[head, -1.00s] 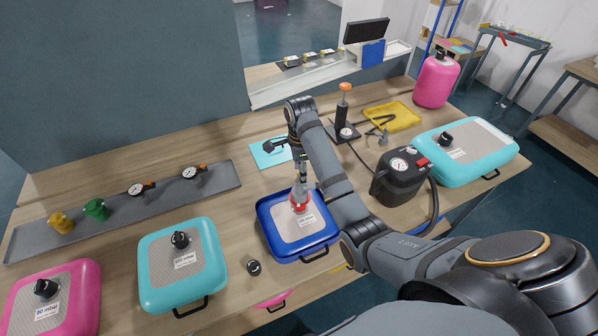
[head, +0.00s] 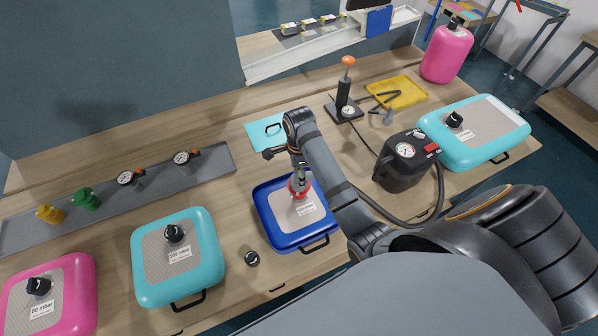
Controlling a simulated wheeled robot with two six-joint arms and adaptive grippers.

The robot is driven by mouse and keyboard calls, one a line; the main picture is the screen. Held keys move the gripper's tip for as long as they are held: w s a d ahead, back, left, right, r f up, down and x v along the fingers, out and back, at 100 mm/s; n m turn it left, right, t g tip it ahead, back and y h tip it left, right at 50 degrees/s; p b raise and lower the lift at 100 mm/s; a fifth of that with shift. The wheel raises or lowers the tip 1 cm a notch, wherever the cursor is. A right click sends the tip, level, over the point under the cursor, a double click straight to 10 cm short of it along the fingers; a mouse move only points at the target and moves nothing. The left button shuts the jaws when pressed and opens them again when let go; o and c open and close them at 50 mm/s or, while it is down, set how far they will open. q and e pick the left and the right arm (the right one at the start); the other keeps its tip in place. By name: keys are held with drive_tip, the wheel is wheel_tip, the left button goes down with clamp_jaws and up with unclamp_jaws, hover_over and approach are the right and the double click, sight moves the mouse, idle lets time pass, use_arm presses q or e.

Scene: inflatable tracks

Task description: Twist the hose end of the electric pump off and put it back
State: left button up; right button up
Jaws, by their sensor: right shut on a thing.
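The electric pump (head: 405,165) is a black box with a round gauge and a red switch, right of centre on the table. Its black hose (head: 438,195) loops down and left and passes behind my right arm. The red hose end (head: 299,188) stands upright at the valve of the blue inflatable (head: 265,217); whether it is locked there I cannot tell. My right gripper (head: 297,174) comes from above and is shut on the red hose end; its fingertips are small and partly hidden. My left gripper is not in view.
A black cap (head: 252,258) lies before the blue inflatable. Teal inflatables stand left (head: 150,262) and right (head: 500,110). A hand pump (head: 345,100) and yellow tray (head: 410,92) are behind. A grey tray (head: 215,160) holds gauges and coloured fittings.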

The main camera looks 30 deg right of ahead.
drive_tip(key=shift+c, duration=1.2)
drive_tip(key=shift+s, duration=0.1)
drive_tip(key=shift+c, duration=1.8)
drive_tip(key=m, duration=0.3)
drive_tip(key=shift+r, duration=0.1)
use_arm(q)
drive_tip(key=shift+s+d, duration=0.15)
use_arm(e)
drive_tip(key=shift+f, duration=0.2)
drive_tip(key=shift+f, duration=0.4)
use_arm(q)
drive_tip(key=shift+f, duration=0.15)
use_arm(e)
drive_tip(key=shift+s+a+f, duration=0.1)
drive_tip(key=shift+s+f, duration=0.15)
drive_tip(key=shift+f, duration=0.1)
